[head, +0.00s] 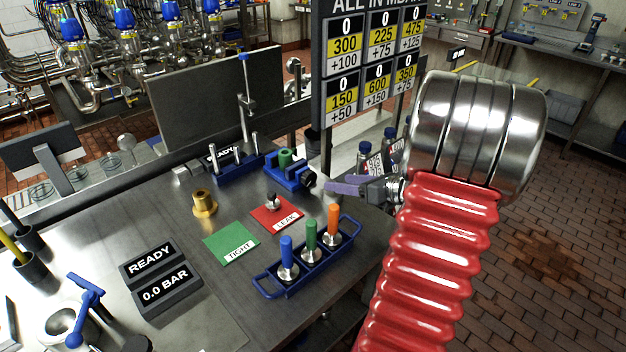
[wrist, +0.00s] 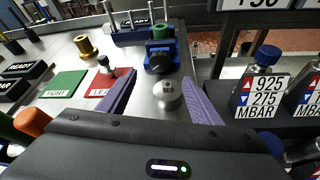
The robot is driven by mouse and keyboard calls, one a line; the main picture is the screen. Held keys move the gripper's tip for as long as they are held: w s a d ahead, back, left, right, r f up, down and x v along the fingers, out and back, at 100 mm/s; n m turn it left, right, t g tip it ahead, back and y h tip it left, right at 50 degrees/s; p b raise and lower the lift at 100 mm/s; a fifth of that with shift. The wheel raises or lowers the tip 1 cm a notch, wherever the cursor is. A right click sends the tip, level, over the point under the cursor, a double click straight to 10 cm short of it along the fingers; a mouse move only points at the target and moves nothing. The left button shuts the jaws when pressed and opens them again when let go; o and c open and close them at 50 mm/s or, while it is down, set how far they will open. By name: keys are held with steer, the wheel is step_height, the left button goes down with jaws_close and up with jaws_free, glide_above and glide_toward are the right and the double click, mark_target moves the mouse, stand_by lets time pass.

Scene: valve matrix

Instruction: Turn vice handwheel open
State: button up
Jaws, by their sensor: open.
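The blue vice (head: 284,176) stands near the back right of the bench, with a green cylinder (head: 285,156) in it. Its black handwheel (head: 309,179) is on the near right side; it faces me in the wrist view (wrist: 159,63). My gripper (head: 330,187) is just right of the handwheel in the head view. In the wrist view its two purple fingers (wrist: 160,78) are spread apart, with their tips short of the handwheel. Nothing is held. A small silver knob-like piece (wrist: 168,95) shows between the fingers.
A blue rack (head: 300,272) with blue, green and orange-handled pieces stands at the bench front. A red LEAK card (head: 284,222) with a small valve on it, a green TIGHT card (head: 238,248) and a brass piece (head: 204,204) lie left.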

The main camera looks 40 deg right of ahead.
mark_target(312, 179)
steer(key=x, duration=1.2)
steer(key=shift+c, duration=0.5)
steer(key=c, duration=0.9)
